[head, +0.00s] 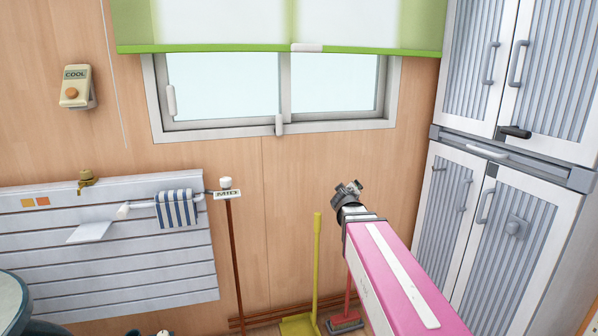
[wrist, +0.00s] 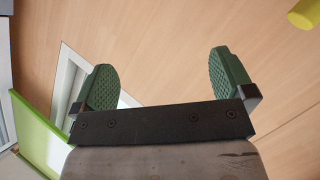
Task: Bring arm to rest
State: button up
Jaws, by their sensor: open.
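My arm shows as a pink and white link at the lower right of the head view, reaching toward the wood-panelled wall. My gripper (head: 347,187) is at its far end, below the right part of the window, and is small in that view. In the wrist view my gripper (wrist: 165,82) has its two green textured pads wide apart. Nothing is between the pads; only wall shows behind them.
A tall white and grey cabinet (head: 462,190) stands to the right of my arm. A yellow-handled tool (head: 316,262) stands below my gripper. A slatted panel (head: 150,262) with a striped cloth (head: 176,209) is at the left. A window (head: 222,88) is behind.

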jog(key=s+d+f+m+g, duration=0.2)
jog(key=s+f+g, duration=0.3)
jog(key=f, duration=0.4)
jog(key=s+d+f+m+g, duration=0.2)
jog(key=s+f+m+g, duration=0.15)
jog(key=s+f, duration=0.5)
jog(key=s+a+f+g+y, duration=0.3)
jog(key=s+f+g, duration=0.3)
jog(key=s+f, duration=0.3)
jog(key=shift+s+a+f+m+y, duration=0.3)
jog(key=shift+s+f+m, duration=0.1)
jog(key=shift+s, duration=0.25)
